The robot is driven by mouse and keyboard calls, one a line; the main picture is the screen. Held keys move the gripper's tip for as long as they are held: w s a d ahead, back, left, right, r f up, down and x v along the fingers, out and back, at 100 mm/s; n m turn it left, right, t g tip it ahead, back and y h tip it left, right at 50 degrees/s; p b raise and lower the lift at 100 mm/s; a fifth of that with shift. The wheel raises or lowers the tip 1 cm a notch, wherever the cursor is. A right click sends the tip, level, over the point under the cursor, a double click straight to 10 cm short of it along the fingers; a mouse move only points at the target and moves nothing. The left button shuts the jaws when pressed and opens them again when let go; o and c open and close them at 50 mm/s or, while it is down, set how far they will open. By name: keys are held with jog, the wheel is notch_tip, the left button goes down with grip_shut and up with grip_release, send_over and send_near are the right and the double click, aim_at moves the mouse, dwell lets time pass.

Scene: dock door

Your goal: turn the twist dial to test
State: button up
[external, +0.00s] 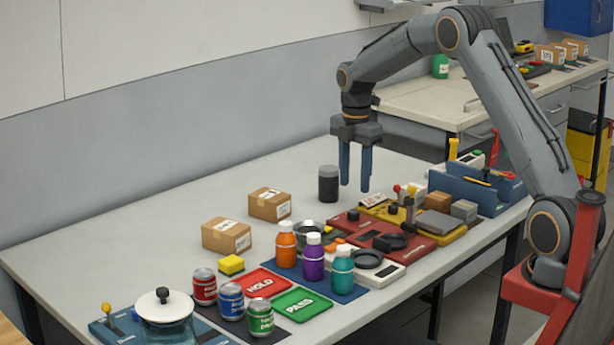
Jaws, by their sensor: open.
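My gripper (355,187) points straight down with its two blue fingers apart and nothing between them. It hangs above the table, just right of a dark jar and behind the red panel. The red panel (428,238) lies on the table right of centre and carries a black round knob (390,242), which may be the twist dial. No label reading test is legible, and I cannot tell where the dial points.
The dark jar (328,185) stands close to my gripper. Orange (286,246), purple (313,257) and teal bottles (342,272) stand left of the panels. A yellow panel (455,233) with blocks and a blue rack (480,190) lie right. The table's back left is clear.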

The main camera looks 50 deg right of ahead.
aim_at(354, 211)
jog(key=shift+f+p, duration=1.2)
jog(key=shift+f, duration=2.65)
jog(key=c, duration=1)
jog(key=shift+c, duration=0.2)
